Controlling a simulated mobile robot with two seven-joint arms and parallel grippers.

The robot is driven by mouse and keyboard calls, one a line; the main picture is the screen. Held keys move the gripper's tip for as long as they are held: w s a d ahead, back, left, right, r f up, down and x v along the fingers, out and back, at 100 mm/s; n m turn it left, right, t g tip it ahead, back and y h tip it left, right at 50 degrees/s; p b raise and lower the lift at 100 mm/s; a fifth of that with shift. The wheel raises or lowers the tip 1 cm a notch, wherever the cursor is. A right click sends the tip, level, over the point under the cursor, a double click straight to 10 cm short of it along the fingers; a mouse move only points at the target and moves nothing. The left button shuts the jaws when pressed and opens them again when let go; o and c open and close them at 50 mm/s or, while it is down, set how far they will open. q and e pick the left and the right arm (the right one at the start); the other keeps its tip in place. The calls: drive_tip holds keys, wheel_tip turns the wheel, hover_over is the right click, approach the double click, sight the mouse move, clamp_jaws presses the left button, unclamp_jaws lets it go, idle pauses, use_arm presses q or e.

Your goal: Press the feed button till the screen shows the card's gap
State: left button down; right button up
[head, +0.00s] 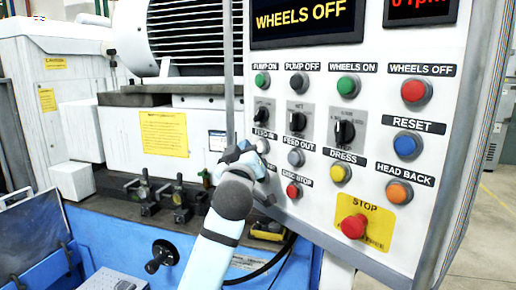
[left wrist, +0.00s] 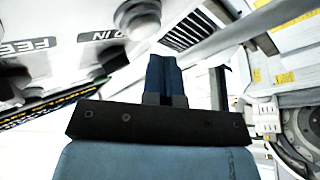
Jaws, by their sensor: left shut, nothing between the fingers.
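The control panel (head: 310,225) carries the FEED IN button (head: 263,146), a pale round button at its left edge, partly behind my left gripper (head: 246,150). The gripper is beside the button in the head view; I cannot tell whether it touches. In the left wrist view, its dark blue fingers (left wrist: 164,76) are shut with nothing between them, below and right of a pale round button (left wrist: 138,18) near a label ending in "IN". The upper screen (head: 305,18) reads WHEELS OFF in yellow. A second screen (head: 421,8) shows red digits and "rpm", cut off by the frame. I make out no card.
The grey FEED OUT button (head: 296,157) is close on the right, the red DISC STOP button (head: 293,190) below. Black rotary knobs (head: 297,121) sit above. A large red STOP button (head: 353,226) is lower right. The grinder's blue base (head: 120,240) is at left.

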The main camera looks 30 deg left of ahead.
use_arm(q)
drive_tip(key=shift+w+d, duration=0.2)
drive_tip(key=shift+w, duration=0.2)
drive_tip(key=shift+w+d, duration=0.1)
drive_tip(key=shift+w, duration=0.4)
idle(0.9)
drive_tip(key=shift+s, duration=0.1)
drive_tip(key=shift+s+a, duration=0.25)
drive_tip(key=shift+s, duration=0.55)
drive_tip(key=shift+s+a+p, duration=0.15)
drive_tip(key=shift+s+a, duration=0.15)
drive_tip(key=shift+s, duration=0.5)
drive_tip(key=shift+s+a+p, duration=0.15)
drive_tip(key=shift+s+a, duration=0.1)
drive_tip(key=shift+s, duration=0.5)
drive_tip(key=shift+s+a+p, duration=0.15)
drive_tip(key=shift+s+a, duration=0.15)
drive_tip(key=shift+s, duration=0.5)
idle(0.9)
